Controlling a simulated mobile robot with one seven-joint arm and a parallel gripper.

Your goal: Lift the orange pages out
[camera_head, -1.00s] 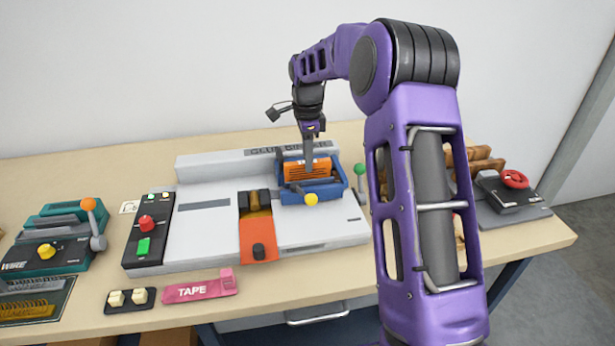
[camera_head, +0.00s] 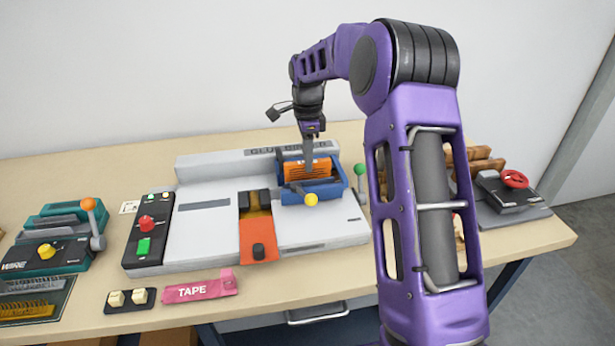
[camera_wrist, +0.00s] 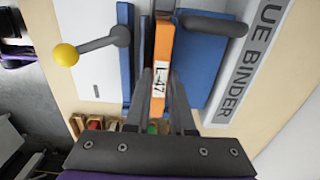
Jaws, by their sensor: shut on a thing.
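The orange pages (camera_head: 306,171) stand upright in the blue clamp (camera_head: 323,192) of the glue binder (camera_head: 205,225). In the wrist view the orange pages (camera_wrist: 164,45) show edge-on with a white "L-47" label, between the blue clamp's sides. My gripper (camera_head: 307,165) reaches down onto them from above. In the wrist view my gripper (camera_wrist: 163,100) has its fingers on either side of the orange edge near the label, shut on it. The lower part of the pages is hidden inside the clamp. A yellow-knobbed lever (camera_head: 311,199) sits at the clamp's front.
An orange carriage (camera_head: 259,240) is left of the clamp. A control box (camera_head: 148,229) with red and green buttons stands at the binder's left end. A green-knobbed lever (camera_head: 359,170) rises just right of the clamp. Pink tape dispenser (camera_head: 200,290) lies in front.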

